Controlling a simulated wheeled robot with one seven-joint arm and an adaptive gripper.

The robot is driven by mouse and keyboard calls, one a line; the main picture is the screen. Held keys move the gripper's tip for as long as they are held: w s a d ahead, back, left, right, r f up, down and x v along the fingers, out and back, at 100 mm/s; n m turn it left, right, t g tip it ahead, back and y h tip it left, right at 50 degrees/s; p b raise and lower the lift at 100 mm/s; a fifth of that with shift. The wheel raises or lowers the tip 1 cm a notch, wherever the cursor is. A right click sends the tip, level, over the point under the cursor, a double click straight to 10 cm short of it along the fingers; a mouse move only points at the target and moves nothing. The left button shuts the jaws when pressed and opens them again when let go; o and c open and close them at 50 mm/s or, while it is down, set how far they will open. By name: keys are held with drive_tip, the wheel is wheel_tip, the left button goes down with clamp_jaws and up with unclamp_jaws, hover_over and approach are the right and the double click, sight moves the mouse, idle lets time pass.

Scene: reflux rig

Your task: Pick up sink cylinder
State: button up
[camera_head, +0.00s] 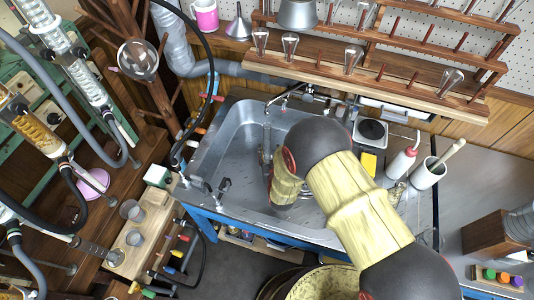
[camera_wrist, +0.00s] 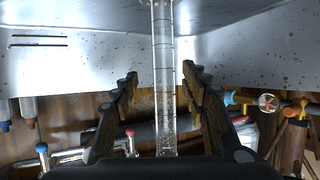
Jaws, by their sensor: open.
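The sink cylinder (camera_wrist: 163,50) is a clear, narrow, graduated glass tube. In the wrist view it runs upright through the middle of the picture, between the two dark fingers of my gripper (camera_wrist: 160,76). The fingers are spread, with a gap showing on each side of the cylinder. In the head view the cylinder (camera_head: 266,142) shows as a thin clear tube in the steel sink (camera_head: 225,150), beside my arm's end. My arm hides part of the sink there, and the fingers cannot be made out in that view.
A faucet (camera_head: 287,97) stands at the sink's back edge. A wooden drying rack (camera_head: 375,82) hangs behind. Glassware and hoses crowd the left.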

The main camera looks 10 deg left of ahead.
sight(268, 147)
drive_tip(key=b+x, duration=0.1)
drive_tip(key=x, duration=0.1)
drive_tip(key=b+x, duration=0.1)
drive_tip(key=x, duration=0.1)
drive_tip(key=shift+w+a+f, duration=0.15)
drive_tip(key=shift+w+a, duration=0.05)
drive_tip(key=shift+a, duration=0.15)
drive_tip(key=shift+c, duration=0.8)
clamp_jaws()
